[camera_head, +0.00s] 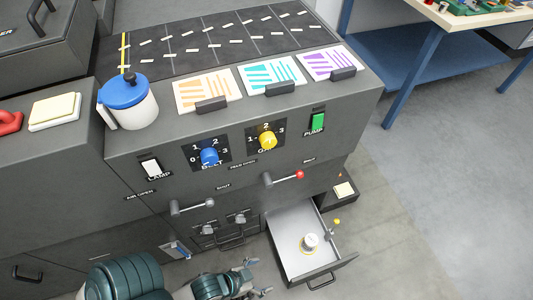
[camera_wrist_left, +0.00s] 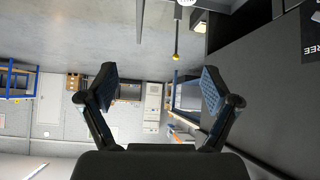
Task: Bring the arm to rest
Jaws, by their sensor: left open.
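My left arm comes in low at the bottom of the head view, in front of the grey cabinet (camera_head: 235,195). Its gripper (camera_head: 258,278) is open and empty, left of the pulled-out drawer (camera_head: 287,264) and apart from it. In the left wrist view the gripper's two fingers (camera_wrist_left: 160,90) stand wide apart with nothing between them. Past them are the floor and the far side of the room. My right gripper is in neither view.
The open drawer juts out and holds a small white round object (camera_head: 310,243). Levers, dials and switches line the cabinet front. A blue-lidded jar (camera_head: 128,103) and cards (camera_head: 207,90) are on top. A blue-legged table (camera_head: 398,92) stands right; floor (camera_head: 440,210) there is clear.

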